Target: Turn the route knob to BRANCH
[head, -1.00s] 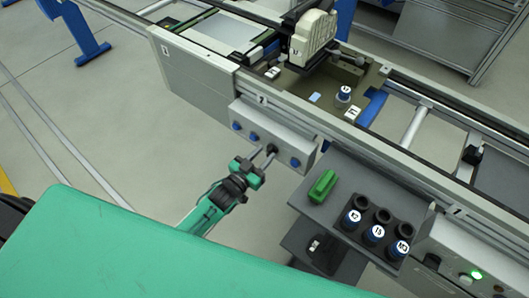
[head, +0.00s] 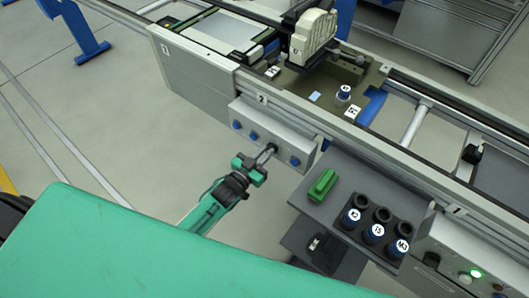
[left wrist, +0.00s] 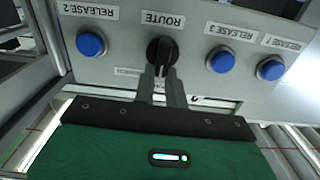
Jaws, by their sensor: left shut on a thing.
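The route knob (left wrist: 161,50) is black and round with a raised grip, on the grey control panel (left wrist: 200,20) under an upside-down "ROUTE" label (left wrist: 162,19). My left gripper (left wrist: 162,74) is shut on the knob's grip, its two fingers close together. In the head view my left gripper (head: 268,154) reaches the front of the panel (head: 246,115) from below left, and its fingers largely hide the knob there. A smaller label below the knob is partly hidden by the fingers, and I cannot read the knob's position. My right gripper is not in view.
Blue release buttons flank the knob: RELEASE 2 (left wrist: 90,44) on the left, RELEASE 3 (left wrist: 221,60) and another (left wrist: 270,68) on the right. A grey shelf (head: 325,212) with a green block (head: 322,185) and several black holders stands right of the panel. Floor left of my arm is clear.

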